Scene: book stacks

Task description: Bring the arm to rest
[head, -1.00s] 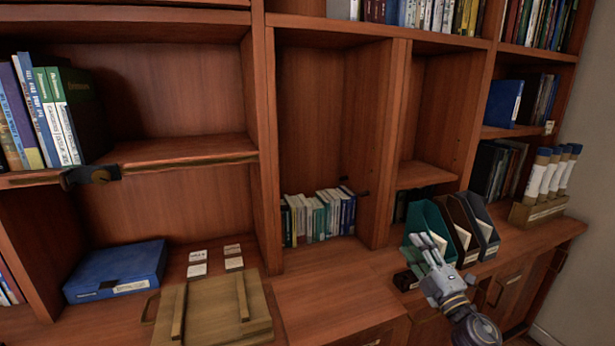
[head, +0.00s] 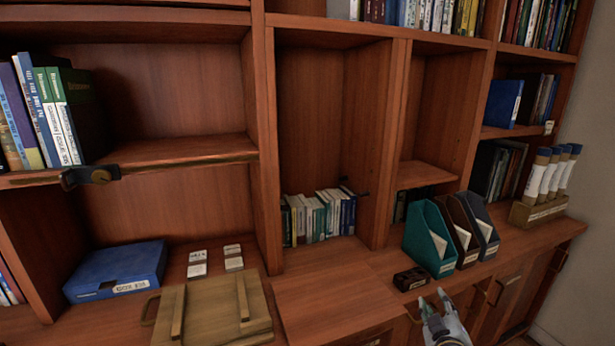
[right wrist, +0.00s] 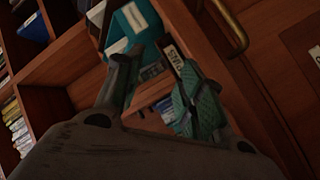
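My right gripper (head: 432,297) is low at the right in the head view, in front of the cabinet's counter edge. It also shows in the right wrist view (right wrist: 153,68), where its two fingers stand apart. No object is visibly held between them. The gripper is clear of the small dark holder block (head: 411,279) and the teal magazine file (head: 430,238) behind it. Most of the right arm is below the head view. My left gripper is not in the head view.
A dark brown file (head: 460,228) and a grey-blue file (head: 482,226) stand beside the teal one. A wooden rack (head: 538,211) of tubes is at the right. The counter's middle (head: 335,290) is clear.

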